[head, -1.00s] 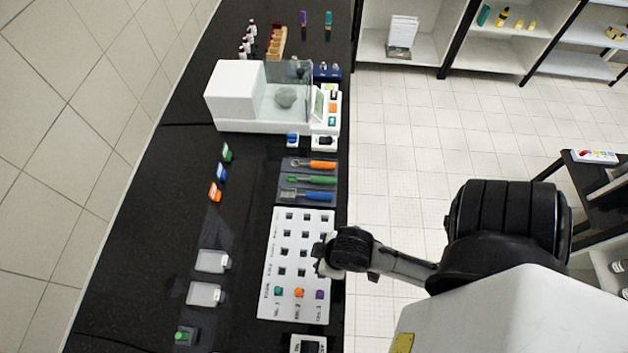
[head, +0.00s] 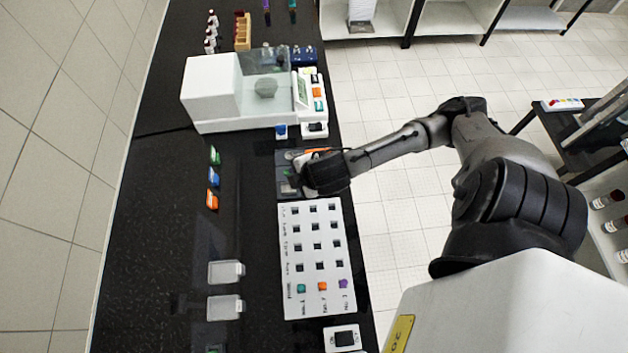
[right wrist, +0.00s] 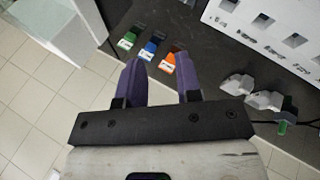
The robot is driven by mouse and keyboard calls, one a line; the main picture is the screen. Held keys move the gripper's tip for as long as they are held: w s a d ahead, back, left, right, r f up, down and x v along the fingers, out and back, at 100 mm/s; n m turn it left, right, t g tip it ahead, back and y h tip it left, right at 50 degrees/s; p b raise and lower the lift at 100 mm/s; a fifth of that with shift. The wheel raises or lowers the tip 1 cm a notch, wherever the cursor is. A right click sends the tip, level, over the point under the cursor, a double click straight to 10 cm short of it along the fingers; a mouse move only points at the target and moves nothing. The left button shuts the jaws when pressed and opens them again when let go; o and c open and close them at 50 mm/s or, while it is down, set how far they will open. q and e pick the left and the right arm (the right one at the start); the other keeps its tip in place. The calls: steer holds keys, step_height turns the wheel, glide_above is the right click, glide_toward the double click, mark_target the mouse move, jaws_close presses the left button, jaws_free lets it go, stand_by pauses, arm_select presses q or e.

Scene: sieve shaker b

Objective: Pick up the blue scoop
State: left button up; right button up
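The dark tool tray (head: 283,168) lies on the black bench between the balance and the white board. My right gripper (head: 312,180) is over the tray's right part in the head view and hides most of the tools. Part of an orange handle (head: 315,151) shows beyond it. The blue scoop's handle is hidden behind the gripper. In the right wrist view my right gripper (right wrist: 160,64) has its two purple fingers apart with nothing between them; neither the tray nor the scoop shows there. My left gripper is not in view.
The white balance (head: 212,88) stands beyond the tray, and the white board with square holes (head: 308,225) lies on the near side. Green, blue and orange labelled items (head: 213,177) are to the left. Two clear containers (head: 226,272) lie nearer. Bare bench separates them.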

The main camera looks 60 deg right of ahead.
steer(key=s+d+f+m+g+y, duration=0.1)
steer(key=s+d+f+g, duration=0.15)
steer(key=d, duration=0.35)
steer(key=s+d+f+g, duration=0.1)
steer(key=s+d, duration=0.2)
steer(key=d, duration=0.3)
steer(key=w+a+f+m+y, duration=0.1)
steer(key=f, duration=0.3)
steer(key=w+a+f+m+y, duration=0.1)
steer(key=w+a+f, duration=0.1)
steer(key=f, duration=0.2)
steer(key=w+a+f+m+y, duration=0.1)
steer(key=a+f, duration=0.1)
steer(key=f, duration=0.2)
steer(key=shift+w+f+t, duration=0.25)
steer(key=shift+w+t, duration=0.05)
steer(key=shift+t, duration=0.05)
steer(key=c, duration=0.5)
steer(key=shift+r, duration=0.1)
